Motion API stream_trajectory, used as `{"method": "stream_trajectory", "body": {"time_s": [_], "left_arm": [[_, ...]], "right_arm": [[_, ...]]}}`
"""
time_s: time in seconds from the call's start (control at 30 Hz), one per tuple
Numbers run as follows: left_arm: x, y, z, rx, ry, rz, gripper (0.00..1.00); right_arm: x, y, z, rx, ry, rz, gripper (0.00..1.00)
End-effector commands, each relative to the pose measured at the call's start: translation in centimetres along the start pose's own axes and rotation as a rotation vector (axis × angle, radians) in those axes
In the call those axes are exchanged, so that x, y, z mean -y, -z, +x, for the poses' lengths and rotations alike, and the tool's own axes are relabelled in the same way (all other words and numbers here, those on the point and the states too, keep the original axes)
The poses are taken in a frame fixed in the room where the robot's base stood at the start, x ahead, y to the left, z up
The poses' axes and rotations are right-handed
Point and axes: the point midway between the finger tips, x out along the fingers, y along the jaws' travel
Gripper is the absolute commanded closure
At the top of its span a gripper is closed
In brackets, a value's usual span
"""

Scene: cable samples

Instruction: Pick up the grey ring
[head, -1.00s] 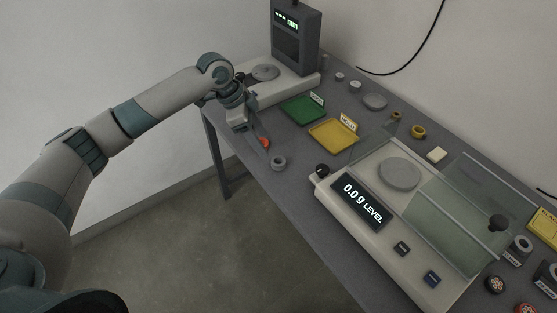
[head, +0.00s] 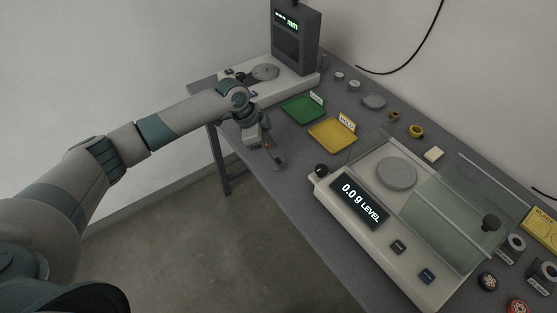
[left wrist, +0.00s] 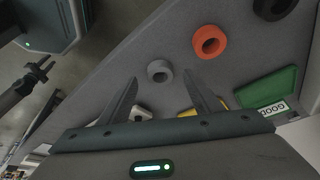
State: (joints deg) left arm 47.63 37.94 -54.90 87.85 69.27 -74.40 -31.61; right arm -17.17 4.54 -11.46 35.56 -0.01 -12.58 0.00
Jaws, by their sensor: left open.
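The grey ring (left wrist: 159,71) lies flat on the dark grey table in the left wrist view, its hole facing up. My left gripper (left wrist: 160,78) is open and empty, and in that view the ring appears between its fingertips, just beyond them. In the head view my left gripper (head: 273,156) is low near the table's front left edge and hides most or all of the ring. An orange ring (left wrist: 209,41) lies close beside the grey one. What looks like my right gripper (left wrist: 42,72) shows small and dark at the left of the wrist view; its jaws are unclear.
A green tray (head: 303,110) and a yellow tray (head: 333,136) lie behind the gripper. A balance (head: 350,213) with glass panels stands to the right. A grey instrument (head: 296,40) stands at the back. The table edge is close to the rings.

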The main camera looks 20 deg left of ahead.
Motion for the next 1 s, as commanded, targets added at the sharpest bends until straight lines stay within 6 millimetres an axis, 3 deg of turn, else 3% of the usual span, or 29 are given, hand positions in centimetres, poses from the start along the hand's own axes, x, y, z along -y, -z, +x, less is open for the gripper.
{"method": "stream_trajectory", "body": {"time_s": [0.03,0.3,0.73,0.77,0.93,1.0], "left_arm": [[-0.1,0.3,0.3,0.002,-0.003,-0.001,0.41],[-0.1,0.1,2.8,0.001,0.000,0.000,0.41],[0.0,0.1,2.9,0.001,0.001,0.001,0.41],[0.0,0.1,2.9,0.001,0.001,0.001,0.44],[0.0,0.1,2.9,0.001,0.001,0.001,0.84],[0.0,0.1,2.8,0.001,0.001,0.001,0.85]], "right_arm": [[0.0,0.1,-0.8,0.000,0.000,0.000,0.69],[0.0,0.1,-1.3,0.001,0.000,-0.001,0.69],[0.0,0.1,-1.2,0.001,0.000,-0.001,0.69],[0.0,0.1,-1.2,0.001,0.000,-0.001,0.69],[-0.1,0.0,-1.2,0.002,0.000,-0.001,0.69],[-0.1,0.0,-1.2,0.002,0.000,0.000,0.69]]}}
